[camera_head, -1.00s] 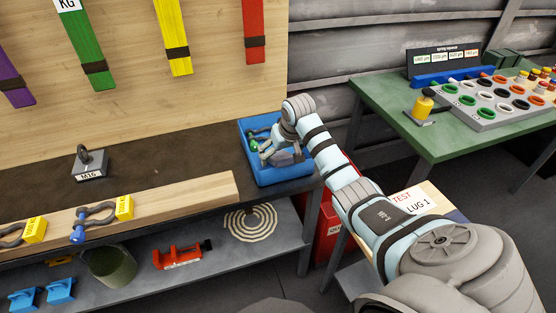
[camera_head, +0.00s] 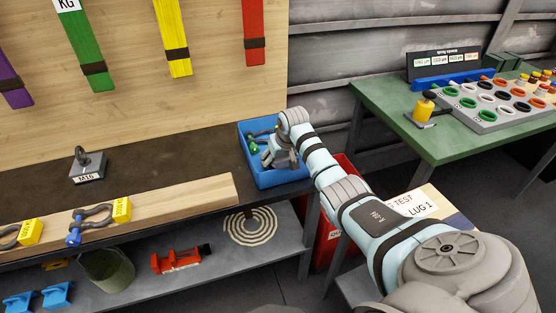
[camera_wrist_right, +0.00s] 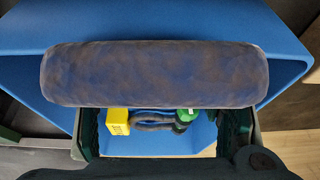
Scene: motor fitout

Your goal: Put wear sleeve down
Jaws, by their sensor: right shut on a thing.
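The wear sleeve (camera_wrist_right: 155,73) is a worn blue-grey roll lying crosswise at the fingertips in the right wrist view. My right gripper (camera_wrist_right: 160,125) is shut on it, with one dark finger on each side below the roll. In the head view my right gripper (camera_head: 281,160) points down into the blue tray (camera_head: 283,180) at the bench's right end. I cannot make out the sleeve apart from the gripper there, nor whether it touches the tray floor. My left gripper is not in view.
A shackle with a green pin (camera_wrist_right: 184,120) and yellow tag (camera_wrist_right: 117,121) lies in the tray. A wooden beam (camera_head: 150,203) with tagged shackles and an M16 weight (camera_head: 87,168) are on the bench. A green table (camera_head: 395,112) with a parts rack stands right.

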